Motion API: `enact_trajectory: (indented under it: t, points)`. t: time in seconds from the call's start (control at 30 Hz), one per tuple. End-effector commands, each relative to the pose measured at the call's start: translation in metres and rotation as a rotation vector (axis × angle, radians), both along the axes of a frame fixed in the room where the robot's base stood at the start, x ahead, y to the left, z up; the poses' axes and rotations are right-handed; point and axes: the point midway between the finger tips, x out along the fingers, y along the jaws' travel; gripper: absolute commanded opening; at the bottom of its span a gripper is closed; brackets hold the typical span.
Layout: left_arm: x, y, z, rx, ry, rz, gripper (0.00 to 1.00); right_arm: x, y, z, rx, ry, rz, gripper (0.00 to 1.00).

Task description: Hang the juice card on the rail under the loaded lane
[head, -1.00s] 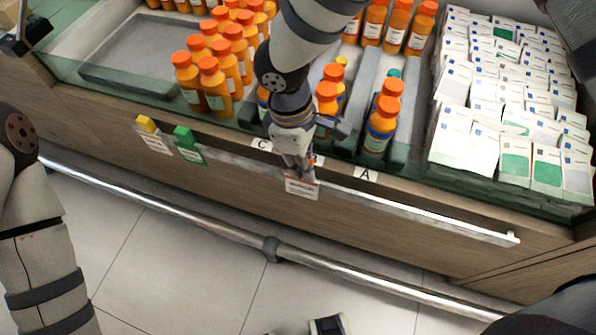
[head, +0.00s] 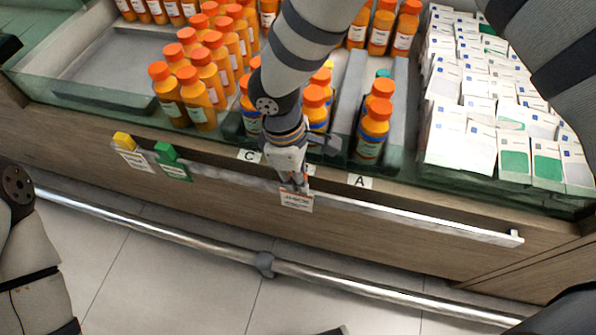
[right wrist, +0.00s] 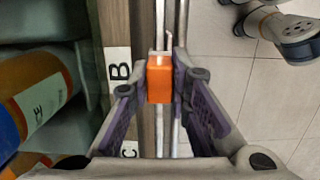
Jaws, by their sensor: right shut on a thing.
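The juice card (head: 297,201) is a small white card with an orange top, held by my right gripper (head: 294,183) in front of the cabinet. In the right wrist view its orange top (right wrist: 160,78) lies between the two fingers and over the metal rail (head: 430,217). I cannot tell whether it is hooked there. It is beside lane label B (right wrist: 118,72), which my gripper hides in the head view. Labels C (head: 249,155) and A (head: 360,181) lie to either side. Orange-capped bottles (head: 374,133) stand in the lanes behind. My left gripper is not identifiable.
A yellow-topped card (head: 133,157) and a green-topped card (head: 172,163) hang on the rail at left. White boxes (head: 470,145) fill the right of the counter. An empty grey tray (head: 120,65) is at left. A lower metal bar (head: 160,232) runs near the floor.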

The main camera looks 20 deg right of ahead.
Motion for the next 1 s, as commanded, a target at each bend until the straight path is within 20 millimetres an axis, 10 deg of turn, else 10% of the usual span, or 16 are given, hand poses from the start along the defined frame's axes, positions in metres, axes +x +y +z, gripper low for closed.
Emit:
enact_trajectory:
  t: [0.13,0.27,0.63,1.0]
  points:
    - [0.000,0.000,0.000,0.000,0.000,0.000,0.45,0.000,0.000,0.000,0.000,0.000,0.000,0.00]
    - [0.000,0.000,0.000,0.000,0.000,0.000,0.45,0.000,0.000,0.000,0.000,0.000,0.000,0.41]
    - [0.000,0.000,0.000,0.000,-0.001,-0.001,0.45,0.001,0.001,0.010,0.000,-0.002,0.000,0.41]
    - [0.000,0.000,0.000,0.000,-0.001,0.000,0.45,0.009,0.013,0.101,0.001,-0.004,-0.001,0.41]
